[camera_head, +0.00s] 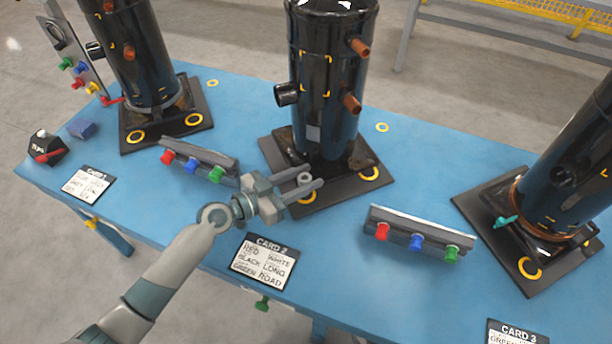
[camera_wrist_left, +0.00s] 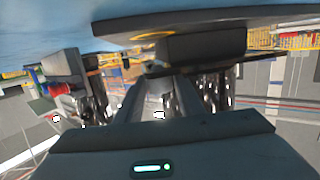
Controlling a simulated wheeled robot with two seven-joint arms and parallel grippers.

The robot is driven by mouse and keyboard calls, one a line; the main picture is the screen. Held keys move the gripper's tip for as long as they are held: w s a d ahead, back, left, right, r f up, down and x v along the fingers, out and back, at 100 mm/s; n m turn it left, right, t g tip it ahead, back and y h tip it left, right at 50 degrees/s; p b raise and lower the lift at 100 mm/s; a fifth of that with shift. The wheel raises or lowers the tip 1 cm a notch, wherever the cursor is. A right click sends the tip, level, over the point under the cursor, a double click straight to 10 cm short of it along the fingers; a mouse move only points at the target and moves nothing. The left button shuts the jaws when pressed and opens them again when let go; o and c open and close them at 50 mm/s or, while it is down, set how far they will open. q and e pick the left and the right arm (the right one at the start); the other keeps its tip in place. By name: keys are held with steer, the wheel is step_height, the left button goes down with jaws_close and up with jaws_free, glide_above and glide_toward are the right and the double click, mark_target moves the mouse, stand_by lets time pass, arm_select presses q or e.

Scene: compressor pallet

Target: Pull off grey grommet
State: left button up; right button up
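The middle black compressor (camera_head: 328,90) stands on a dark square base plate (camera_head: 345,190) on the blue table. A small grey ring, which looks like the grey grommet (camera_head: 304,178), shows at the front left of that plate. My left gripper (camera_head: 313,176) reaches over the plate's front left edge, with its two fingers apart and the grey ring between them. I cannot tell whether either finger touches the ring. In the left wrist view the fingers (camera_wrist_left: 168,98) also show apart, under the plate's dark edge (camera_wrist_left: 185,22); the ring is not clear there. My right gripper is not in view.
Rails with coloured knobs stand left (camera_head: 200,160) and right (camera_head: 420,232) of the gripper. A card (camera_head: 263,262) lies in front. Other compressors stand at left (camera_head: 140,60) and right (camera_head: 570,170). Yellow rings (camera_head: 369,174) mark plate corners. Blue table is bare between the rails and plates.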

arm_select(q)
jaws_close()
steer(key=shift+r, duration=0.1)
stand_by(0.4)
steer(key=shift+w+r, duration=0.1)
steer(key=shift+r, duration=0.1)
steer(key=shift+r, duration=0.1)
stand_by(0.4)
steer(key=shift+r+p, duration=2.35)
steer(key=shift+r, duration=0.5)
